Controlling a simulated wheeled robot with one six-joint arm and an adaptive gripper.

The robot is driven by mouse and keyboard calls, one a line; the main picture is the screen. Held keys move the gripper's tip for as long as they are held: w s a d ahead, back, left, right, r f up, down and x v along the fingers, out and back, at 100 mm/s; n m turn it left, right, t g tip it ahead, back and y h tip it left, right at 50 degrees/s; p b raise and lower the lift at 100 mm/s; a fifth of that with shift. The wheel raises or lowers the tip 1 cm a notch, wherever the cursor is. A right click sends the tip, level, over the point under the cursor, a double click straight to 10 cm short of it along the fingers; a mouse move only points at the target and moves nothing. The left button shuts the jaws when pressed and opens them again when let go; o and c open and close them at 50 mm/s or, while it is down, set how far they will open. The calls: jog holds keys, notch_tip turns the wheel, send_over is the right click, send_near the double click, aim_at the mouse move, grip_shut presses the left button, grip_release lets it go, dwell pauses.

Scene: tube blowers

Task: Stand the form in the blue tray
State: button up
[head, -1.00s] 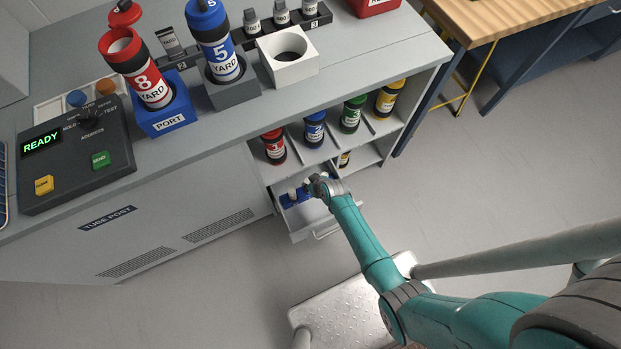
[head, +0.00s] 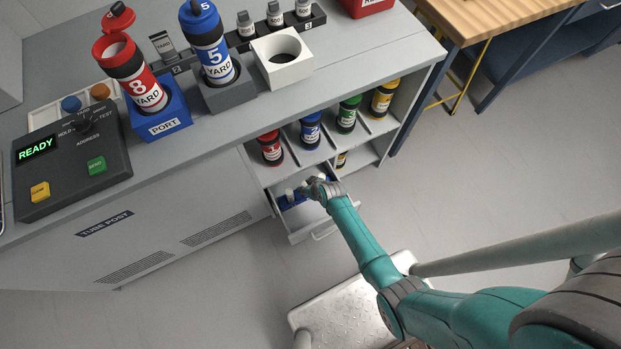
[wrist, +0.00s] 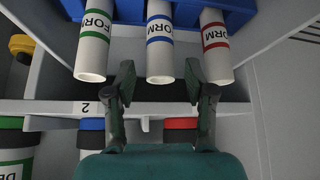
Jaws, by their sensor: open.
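Three white tubes lettered FORM show in the wrist view, side by side in a blue holder (wrist: 240,8): one green-banded (wrist: 95,45), one blue-banded (wrist: 160,45) and one red-banded (wrist: 214,45). My gripper (wrist: 160,82) is open, its two fingertips to either side of the blue-banded form's near end. Whether they touch it I cannot tell. In the head view my gripper (head: 318,186) is over the open drawer (head: 306,229) under the bench. The blue holder there (head: 290,202) is partly hidden by my wrist. I cannot tell whether this holder is the blue tray.
Red (head: 271,149), blue (head: 311,131), green (head: 347,114) and yellow (head: 384,97) canisters stand on the shelf above the drawer. The bench top holds a blue PORT block (head: 165,116), a control box (head: 70,160) and a white block (head: 282,60). A metal step (head: 345,310) stands on the floor.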

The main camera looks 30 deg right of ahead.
jog(key=v, duration=1.2)
jog(key=shift+s, duration=0.1)
jog(key=s+r+m+t+h, duration=0.1)
jog(key=s+r+t, duration=0.1)
jog(key=s+r, duration=0.45)
jog(key=s+r+t, duration=0.2)
jog(key=s+r, duration=0.2)
jog(key=s, duration=0.6)
jog(key=s+r+t, duration=0.1)
jog(key=s+r, duration=0.3)
jog(key=r, duration=0.4)
jog(key=s+r+t, duration=0.2)
jog(key=s+r, duration=0.2)
jog(key=r, duration=0.5)
jog(key=s+a+r+m+t, duration=0.1)
jog(key=s+r, duration=0.3)
jog(key=r, duration=0.4)
jog(key=shift+s+r+t, duration=0.2)
jog(key=shift+r+t, duration=0.1)
jog(key=shift+a, duration=0.1)
